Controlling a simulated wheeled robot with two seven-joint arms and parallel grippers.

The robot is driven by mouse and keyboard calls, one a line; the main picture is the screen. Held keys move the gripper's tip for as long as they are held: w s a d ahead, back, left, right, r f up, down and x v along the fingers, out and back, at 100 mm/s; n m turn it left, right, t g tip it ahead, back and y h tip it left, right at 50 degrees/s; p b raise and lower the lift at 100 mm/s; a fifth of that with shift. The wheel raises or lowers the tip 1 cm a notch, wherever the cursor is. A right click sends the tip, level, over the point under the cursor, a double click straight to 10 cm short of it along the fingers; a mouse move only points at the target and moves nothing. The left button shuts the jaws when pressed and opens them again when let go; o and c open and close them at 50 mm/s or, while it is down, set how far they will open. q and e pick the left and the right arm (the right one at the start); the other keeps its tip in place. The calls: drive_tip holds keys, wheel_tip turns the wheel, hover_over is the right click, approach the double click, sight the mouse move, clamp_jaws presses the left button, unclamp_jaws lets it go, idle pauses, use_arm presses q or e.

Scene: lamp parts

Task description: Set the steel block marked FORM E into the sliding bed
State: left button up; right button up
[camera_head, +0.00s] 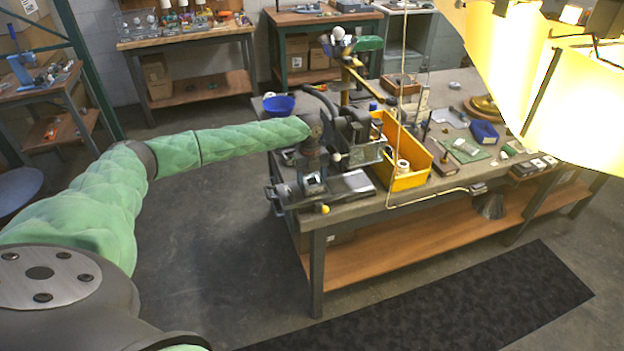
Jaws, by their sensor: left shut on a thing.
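My left arm, in a green padded sleeve, reaches in from the left to the near left corner of the workbench. My left gripper (313,176) points down there and is shut on a small steel-grey block (313,186). No FORM E marking can be read on it at this size. The block is over or in a dark metal fixture (287,194) at the bench corner, which looks like the sliding bed. I cannot tell whether the block touches it. A flat grey plate (352,185) lies just right of the fixture. My right gripper is not in view.
A yellow bin (408,181) stands right of the fixture, and a blue bowl (279,105) is behind it. A dark machine (352,127) stands close to the gripper. A bright lampshade (575,110) hangs at upper right.

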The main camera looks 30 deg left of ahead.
use_arm(q)
drive_tip(key=shift+r+p, duration=0.25)
drive_tip(key=shift+p, duration=0.1)
drive_tip(key=shift+f, duration=0.2)
idle(0.7)
drive_tip(key=shift+r+p, duration=0.25)
drive_tip(key=shift+p, duration=0.05)
drive_tip(key=shift+f, duration=0.25)
idle(0.8)
drive_tip(key=shift+r+p, duration=0.2)
drive_tip(key=shift+p, duration=0.1)
drive_tip(key=shift+f, duration=0.2)
idle(0.7)
drive_tip(key=shift+r+p, duration=0.2)
drive_tip(key=shift+p, duration=0.1)
idle(0.3)
drive_tip(key=o, duration=1.4)
